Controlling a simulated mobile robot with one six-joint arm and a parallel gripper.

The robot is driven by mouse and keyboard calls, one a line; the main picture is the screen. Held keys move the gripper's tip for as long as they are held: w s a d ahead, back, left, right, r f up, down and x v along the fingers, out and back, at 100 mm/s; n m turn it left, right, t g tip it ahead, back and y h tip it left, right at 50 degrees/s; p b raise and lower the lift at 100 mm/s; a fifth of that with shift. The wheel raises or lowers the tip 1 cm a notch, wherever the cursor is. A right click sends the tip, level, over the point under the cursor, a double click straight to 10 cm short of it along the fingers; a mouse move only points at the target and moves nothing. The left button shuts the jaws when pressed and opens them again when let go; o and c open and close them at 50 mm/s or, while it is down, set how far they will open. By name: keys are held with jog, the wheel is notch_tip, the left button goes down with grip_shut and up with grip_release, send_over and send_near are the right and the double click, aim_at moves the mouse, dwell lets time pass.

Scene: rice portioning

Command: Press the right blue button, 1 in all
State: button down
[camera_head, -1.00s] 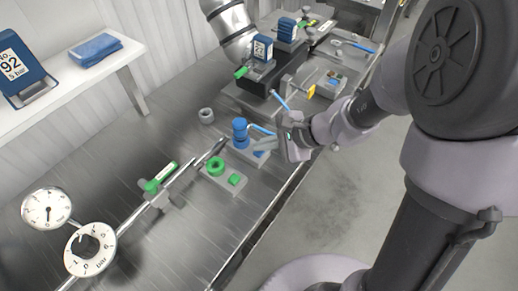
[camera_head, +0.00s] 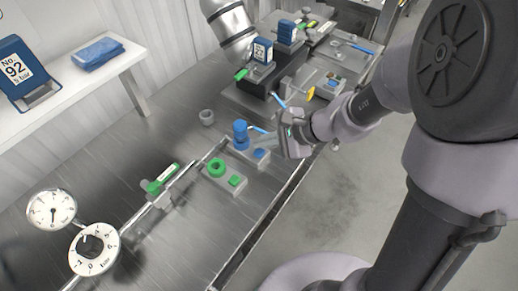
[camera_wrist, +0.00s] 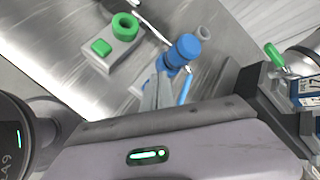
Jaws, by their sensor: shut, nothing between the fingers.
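A grey box in the middle of the bench carries a tall blue knob (camera_head: 240,133) and a low blue button (camera_head: 259,154). The knob also shows in the wrist view (camera_wrist: 184,49). My gripper (camera_head: 260,143) is shut and empty, its fingers just above the low blue button. In the wrist view the closed fingers (camera_wrist: 158,76) lie beside the knob and hide the button, so I cannot tell whether they touch it. Another small blue button (camera_head: 333,83) seems to sit on a box farther back.
A grey box with a green ring (camera_head: 217,167) and green button (camera_head: 235,181) stands nearer, to the left. A blue-handled stick (camera_head: 257,129) is close by the knob. A grey cup (camera_head: 206,117) stands behind. A gauge (camera_head: 50,210) and dial (camera_head: 94,249) are at the lower left.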

aim_at(263, 153)
notch_tip(263, 153, up, 5)
jog(key=p, duration=0.3)
jog(key=shift+p, duration=0.35)
jog(key=shift+f, duration=0.1)
jog(key=s+d+r+n+t+h, duration=0.1)
jog(key=s+d+r+n+h, duration=0.2)
jog(key=s+r+n, duration=0.2)
jog(key=s+d+r+n+h, duration=0.3)
jog(key=s+r, duration=0.4)
jog(key=s, duration=0.4)
jog(key=shift+s+d+r+n+t, duration=0.2)
jog(key=shift+s+d+n+t, duration=0.2)
jog(key=shift+d+n, duration=0.45)
